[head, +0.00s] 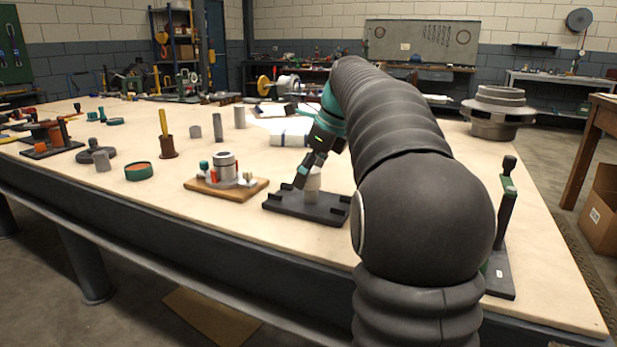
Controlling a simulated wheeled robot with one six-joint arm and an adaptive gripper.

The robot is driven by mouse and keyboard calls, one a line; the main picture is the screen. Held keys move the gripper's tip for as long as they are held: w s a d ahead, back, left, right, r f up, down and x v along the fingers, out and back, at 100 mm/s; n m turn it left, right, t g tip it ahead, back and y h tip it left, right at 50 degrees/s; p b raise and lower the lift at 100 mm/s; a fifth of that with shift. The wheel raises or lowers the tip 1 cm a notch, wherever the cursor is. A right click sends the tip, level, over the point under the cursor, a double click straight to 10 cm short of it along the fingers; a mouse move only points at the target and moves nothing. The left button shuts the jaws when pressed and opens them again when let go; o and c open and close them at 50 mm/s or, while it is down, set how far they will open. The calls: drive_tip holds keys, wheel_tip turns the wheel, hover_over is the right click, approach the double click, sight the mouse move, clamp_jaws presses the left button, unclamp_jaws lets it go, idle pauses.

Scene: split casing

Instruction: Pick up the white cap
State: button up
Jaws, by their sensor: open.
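A whitish, rounded cap-like piece (313,182) stands upright on a black fixture plate (285,206) with raised corner blocks, near the table's front edge. I take it for the white cap. My gripper (310,172) points down at it from above, and its jaws are open. One dark finger shows at the piece's upper left. The other finger is hard to make out, so I cannot tell whether the fingers touch the piece. My arm fills the right-centre of the head view and hides the table behind it.
A wooden board (208,190) to the left carries a metal cylinder (224,166) and small red, green and white parts. A green ring-shaped part (139,171) and a brown holder (168,148) stand farther left. A black-handled tool stand (503,225) is right of my arm.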

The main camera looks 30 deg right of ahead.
drive_tip(key=c, duration=0.9)
drive_tip(key=shift+o, duration=0.2)
drive_tip(key=shift+r, duration=0.15)
